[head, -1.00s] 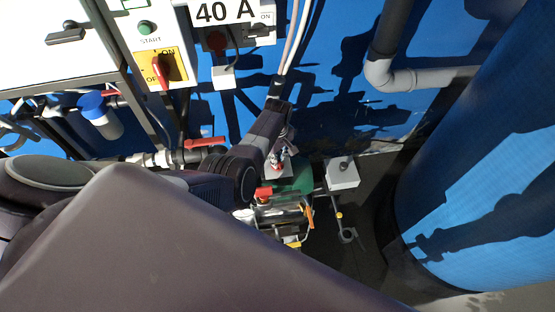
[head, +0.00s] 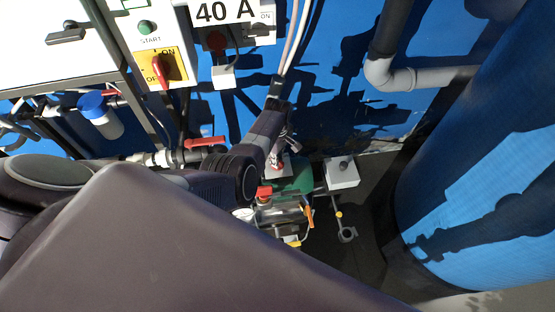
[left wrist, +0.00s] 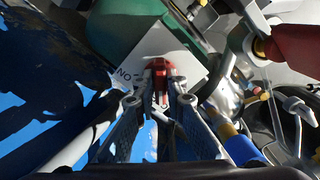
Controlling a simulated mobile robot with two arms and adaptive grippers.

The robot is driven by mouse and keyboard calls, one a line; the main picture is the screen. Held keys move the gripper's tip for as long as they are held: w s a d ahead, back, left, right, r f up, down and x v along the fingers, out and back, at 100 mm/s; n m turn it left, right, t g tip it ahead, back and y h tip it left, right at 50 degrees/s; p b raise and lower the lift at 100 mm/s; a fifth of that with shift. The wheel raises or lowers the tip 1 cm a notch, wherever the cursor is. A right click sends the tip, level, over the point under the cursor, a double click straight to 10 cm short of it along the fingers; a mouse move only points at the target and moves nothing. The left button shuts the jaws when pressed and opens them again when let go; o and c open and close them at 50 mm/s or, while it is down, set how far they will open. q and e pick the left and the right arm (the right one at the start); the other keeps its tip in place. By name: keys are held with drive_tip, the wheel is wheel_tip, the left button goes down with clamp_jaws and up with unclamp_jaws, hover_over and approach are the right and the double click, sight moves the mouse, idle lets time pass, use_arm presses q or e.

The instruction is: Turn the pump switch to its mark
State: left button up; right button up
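The pump switch (left wrist: 161,72) is a small red knob on a pale plate (left wrist: 126,73) marked ON, which reads upside down in the left wrist view. My left gripper (left wrist: 160,84) has one fingertip on each side of the knob, and they appear shut on it. In the head view, the left gripper (head: 279,157) reaches down to the plate beside the green pump body (head: 296,178), and the knob is small and partly hidden there. The turning mark cannot be made out. My right gripper is out of view.
A red valve handle (head: 206,142) on a pipe lies left of the arm. A grey box (head: 342,172) stands right of the pump. A yellow panel with a red switch (head: 161,68) is above left. A large blue tank (head: 480,170) fills the right side.

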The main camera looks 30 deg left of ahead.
use_arm(q)
drive_tip(key=o, duration=0.4)
drive_tip(key=shift+r, duration=0.15)
wheel_tip(320, 180, up, 12)
drive_tip(key=shift+f, duration=0.1)
idle(0.4)
drive_tip(key=shift+a, duration=0.1)
idle(0.3)
